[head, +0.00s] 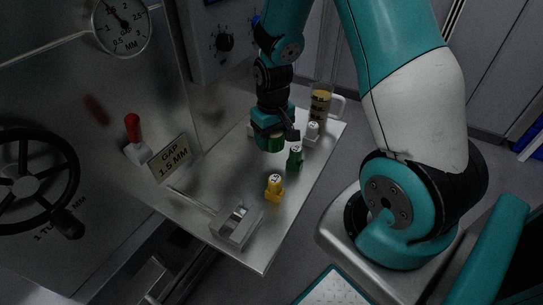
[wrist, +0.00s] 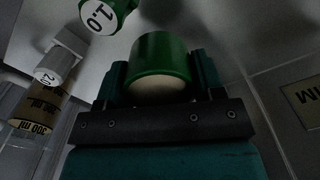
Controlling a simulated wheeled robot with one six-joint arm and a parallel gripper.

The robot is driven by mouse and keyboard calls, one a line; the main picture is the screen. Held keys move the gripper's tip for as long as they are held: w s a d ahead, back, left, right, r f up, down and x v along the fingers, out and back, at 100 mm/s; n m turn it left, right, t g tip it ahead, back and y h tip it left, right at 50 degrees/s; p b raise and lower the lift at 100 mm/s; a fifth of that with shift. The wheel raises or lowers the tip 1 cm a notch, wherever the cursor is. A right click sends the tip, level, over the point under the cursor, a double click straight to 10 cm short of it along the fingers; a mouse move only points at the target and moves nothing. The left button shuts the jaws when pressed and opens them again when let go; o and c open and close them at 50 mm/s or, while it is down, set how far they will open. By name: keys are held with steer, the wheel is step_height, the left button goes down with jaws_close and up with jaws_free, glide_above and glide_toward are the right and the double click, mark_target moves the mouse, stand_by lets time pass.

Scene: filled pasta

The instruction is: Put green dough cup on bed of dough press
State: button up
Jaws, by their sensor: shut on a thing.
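The green dough cup (wrist: 160,52) sits between the two fingers of my gripper (wrist: 160,76) in the wrist view, with pale dough (wrist: 160,86) showing at its near end. In the head view my gripper (head: 272,142) is over the far part of the steel table, mostly hiding the cup (head: 275,144). The dough press (head: 100,160) is the large steel machine at left, with a black handwheel, a dial and a "GAP 1.5 MM" plate. A small metal fixture (head: 237,224) stands at the table's near end; I cannot tell whether it is the press bed.
A green numbered piece (head: 294,158) stands just right of my gripper; it reads 1.0 in the wrist view (wrist: 100,14). A yellow piece (head: 274,188) stands nearer, a white piece (head: 312,130) farther right. A measuring jug (head: 320,105) is behind. The table (head: 205,180) is bare at left-centre.

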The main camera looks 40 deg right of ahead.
mark_target(273, 161)
steer(key=shift+f+b, duration=0.5)
steer(key=shift+f, duration=2.35)
steer(key=shift+f, duration=0.2)
steer(key=o, duration=1)
steer(key=shift+r, duration=0.1)
